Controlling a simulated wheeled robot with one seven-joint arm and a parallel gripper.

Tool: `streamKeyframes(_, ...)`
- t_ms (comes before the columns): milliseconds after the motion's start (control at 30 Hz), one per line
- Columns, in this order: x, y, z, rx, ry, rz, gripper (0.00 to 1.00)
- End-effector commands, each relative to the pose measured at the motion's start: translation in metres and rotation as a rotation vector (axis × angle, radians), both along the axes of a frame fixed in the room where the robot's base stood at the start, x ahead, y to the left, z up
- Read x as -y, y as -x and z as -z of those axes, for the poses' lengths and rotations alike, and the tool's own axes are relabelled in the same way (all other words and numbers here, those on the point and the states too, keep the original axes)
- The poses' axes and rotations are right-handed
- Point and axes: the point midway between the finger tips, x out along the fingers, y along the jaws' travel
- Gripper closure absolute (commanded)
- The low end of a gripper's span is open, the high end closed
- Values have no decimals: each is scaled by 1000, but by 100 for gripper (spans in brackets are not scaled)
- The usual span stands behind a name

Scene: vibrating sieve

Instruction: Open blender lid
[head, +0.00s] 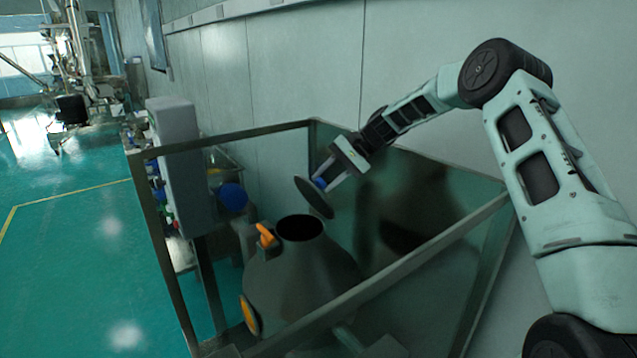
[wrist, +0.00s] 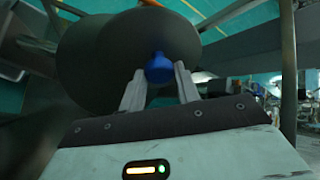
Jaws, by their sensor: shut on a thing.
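The blender (head: 300,270) is a dark, cone-shaped vessel inside a metal frame in the head view. Its round top opening is uncovered and looks black inside. The lid (head: 313,198) is a dark disc, tilted and held up above and a little to the right of the opening, apart from it. My gripper (head: 325,183) is shut on the lid's blue knob. In the wrist view the blue knob (wrist: 159,68) sits between the fingertips, with the dark lid (wrist: 105,60) behind it. The lid's far side is hidden.
A metal frame rail (head: 230,136) runs around the blender. A grey cabinet (head: 180,165) stands to the left. A wall (head: 300,70) is close behind. Green floor (head: 75,260) at left is open.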

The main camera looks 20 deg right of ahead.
Motion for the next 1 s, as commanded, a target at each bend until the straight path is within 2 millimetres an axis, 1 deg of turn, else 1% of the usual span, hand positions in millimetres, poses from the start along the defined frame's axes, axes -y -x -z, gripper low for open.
streamKeyframes(33,7,-2,2,-5,-40,7,100)
streamKeyframes(100,12,-3,2,-16,-95,6,100)
streamKeyframes(167,15,-4,1,-12,-86,4,100)
streamKeyframes(400,28,-6,8,-14,-79,7,100)
streamKeyframes(600,32,-6,11,-17,-76,6,100)
streamKeyframes(1000,32,-5,13,-21,-75,5,100)
